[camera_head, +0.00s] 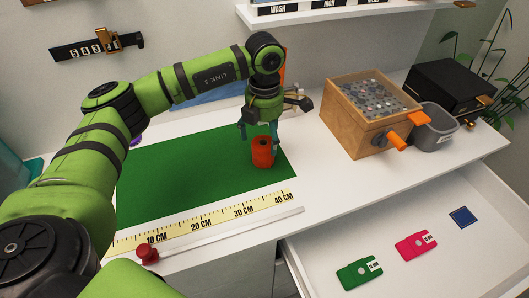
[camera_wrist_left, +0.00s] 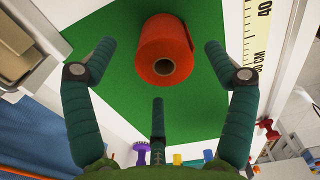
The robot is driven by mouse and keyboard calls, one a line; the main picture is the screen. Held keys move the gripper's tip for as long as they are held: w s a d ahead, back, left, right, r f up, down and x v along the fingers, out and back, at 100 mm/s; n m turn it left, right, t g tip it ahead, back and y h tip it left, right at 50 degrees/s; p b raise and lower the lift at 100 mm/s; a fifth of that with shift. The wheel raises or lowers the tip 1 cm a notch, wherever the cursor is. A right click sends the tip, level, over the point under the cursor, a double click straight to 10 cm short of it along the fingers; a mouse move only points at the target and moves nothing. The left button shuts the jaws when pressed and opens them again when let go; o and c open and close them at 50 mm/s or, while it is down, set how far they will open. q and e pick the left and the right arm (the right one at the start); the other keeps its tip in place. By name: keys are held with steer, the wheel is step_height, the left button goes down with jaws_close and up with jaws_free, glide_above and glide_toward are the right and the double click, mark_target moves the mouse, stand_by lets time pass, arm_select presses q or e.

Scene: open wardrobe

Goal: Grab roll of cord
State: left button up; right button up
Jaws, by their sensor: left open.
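The roll of cord is an orange-red cylinder with a hole through its middle. It stands upright on the green mat near the mat's right end, in the head view (camera_head: 263,152). In the left wrist view the roll (camera_wrist_left: 165,48) shows with its dark hole facing the camera, between the fingertips. My left gripper (camera_head: 259,130) is just above and behind the roll, pointing down. Its fingers (camera_wrist_left: 160,48) are spread apart with clear green gaps on both sides of the roll. My right gripper is not in view.
A wooden box with orange handles (camera_head: 352,132) and a grey bin (camera_head: 435,128) stand right. An open drawer (camera_head: 415,271) holds green and pink tags.

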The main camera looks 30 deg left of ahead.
mark_target(263, 142)
arm_select(q)
steer(key=shift+s+f, duration=0.1)
steer(key=shift+f, duration=0.3)
step_height(263, 142, down, 4)
steer(key=shift+s+r+p, duration=0.15)
steer(key=shift+p, duration=0.85)
steer(key=shift+f, duration=0.65)
steer(key=c, duration=1.3)
